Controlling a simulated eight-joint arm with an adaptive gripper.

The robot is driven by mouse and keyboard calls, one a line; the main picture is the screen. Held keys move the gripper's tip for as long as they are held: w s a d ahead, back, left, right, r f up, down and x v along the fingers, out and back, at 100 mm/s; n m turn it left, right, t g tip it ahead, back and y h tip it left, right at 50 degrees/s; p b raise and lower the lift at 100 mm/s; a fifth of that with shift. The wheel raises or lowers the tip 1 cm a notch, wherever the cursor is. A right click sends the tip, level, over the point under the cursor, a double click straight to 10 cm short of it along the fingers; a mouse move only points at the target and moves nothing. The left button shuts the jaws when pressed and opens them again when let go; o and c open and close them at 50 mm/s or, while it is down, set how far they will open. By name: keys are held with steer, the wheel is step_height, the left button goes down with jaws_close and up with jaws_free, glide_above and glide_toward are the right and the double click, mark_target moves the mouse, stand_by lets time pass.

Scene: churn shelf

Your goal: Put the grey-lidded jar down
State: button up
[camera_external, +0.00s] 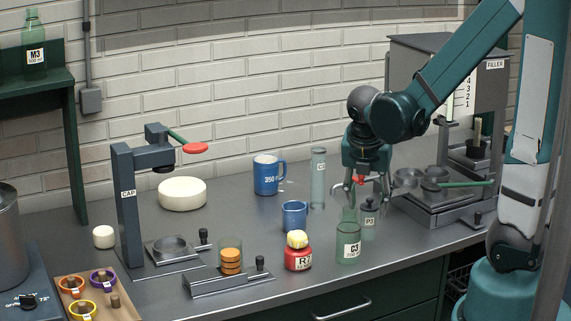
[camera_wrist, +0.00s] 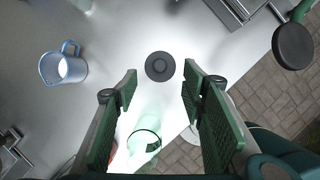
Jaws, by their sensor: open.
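The grey-lidded jar (camera_external: 369,221), a clear greenish jar labelled P3, stands upright on the grey counter (camera_external: 318,238), behind and right of the green bottle C3 (camera_external: 348,248). From above, its dark round lid (camera_wrist: 160,66) shows between and slightly beyond my fingertips in the wrist view. My gripper (camera_external: 362,188) is open, points down and is just above the jar. A gap shows between each finger (camera_wrist: 159,80) and the lid, and nothing is held. The jar's body is hidden under its lid in the wrist view.
The green bottle also shows in the wrist view (camera_wrist: 144,142), close to my left finger. A small blue mug (camera_external: 294,216), a red jar R7 (camera_external: 298,258) and a tall clear tube (camera_external: 318,180) stand to the left. The filler (camera_external: 440,190) stands right, near the counter's edge.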

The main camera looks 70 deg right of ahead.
steer(key=shift+p+v, duration=0.4)
steer(key=shift+v, duration=2)
